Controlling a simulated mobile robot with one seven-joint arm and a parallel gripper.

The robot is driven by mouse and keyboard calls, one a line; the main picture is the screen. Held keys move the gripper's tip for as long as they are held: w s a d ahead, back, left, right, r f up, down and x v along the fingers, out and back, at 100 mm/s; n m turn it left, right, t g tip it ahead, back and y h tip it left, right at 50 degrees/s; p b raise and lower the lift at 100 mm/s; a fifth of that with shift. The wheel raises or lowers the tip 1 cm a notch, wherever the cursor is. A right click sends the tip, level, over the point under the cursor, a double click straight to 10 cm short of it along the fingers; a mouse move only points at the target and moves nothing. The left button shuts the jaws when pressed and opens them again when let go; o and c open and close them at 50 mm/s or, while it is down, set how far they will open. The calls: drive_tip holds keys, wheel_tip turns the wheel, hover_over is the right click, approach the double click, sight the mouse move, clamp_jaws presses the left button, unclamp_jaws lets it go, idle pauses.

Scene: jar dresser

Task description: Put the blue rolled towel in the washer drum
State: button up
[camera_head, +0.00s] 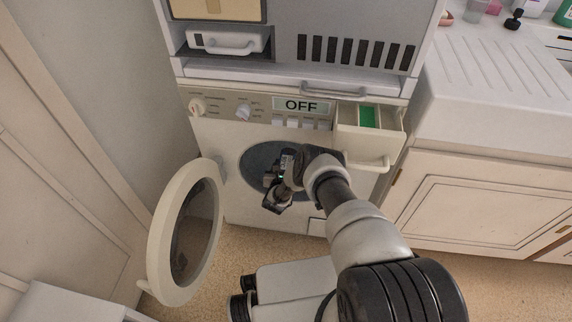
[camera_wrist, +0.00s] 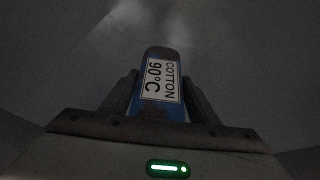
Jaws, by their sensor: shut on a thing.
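The washer (camera_head: 222,140) stands ahead with its round door (camera_head: 163,235) swung open to the left. Its drum opening (camera_head: 258,160) is dark and partly hidden by my arm. My gripper (camera_head: 276,197) is at the drum opening in the head view; the towel cannot be made out there. In the wrist view, my gripper (camera_wrist: 165,100) is shut on the blue rolled towel (camera_wrist: 146,108), which has a white label reading "COTTON 90°C". Dark grey surfaces surround the towel in that view.
The washer's detergent drawer (camera_head: 390,119) is pulled out at the upper right, with green inside. The display reads "OFF". A counter with a sink (camera_head: 480,90) and cabinets (camera_head: 470,200) stand to the right. A wall is close on the left.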

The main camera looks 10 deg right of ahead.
drive_tip(key=o, duration=1.2)
drive_tip(key=shift+o, duration=0.2)
drive_tip(key=shift+w+r, duration=0.1)
drive_tip(key=shift+r, duration=0.2)
drive_tip(key=p+v, duration=0.5)
drive_tip(key=v, duration=0.7)
drive_tip(key=shift+r, duration=0.25)
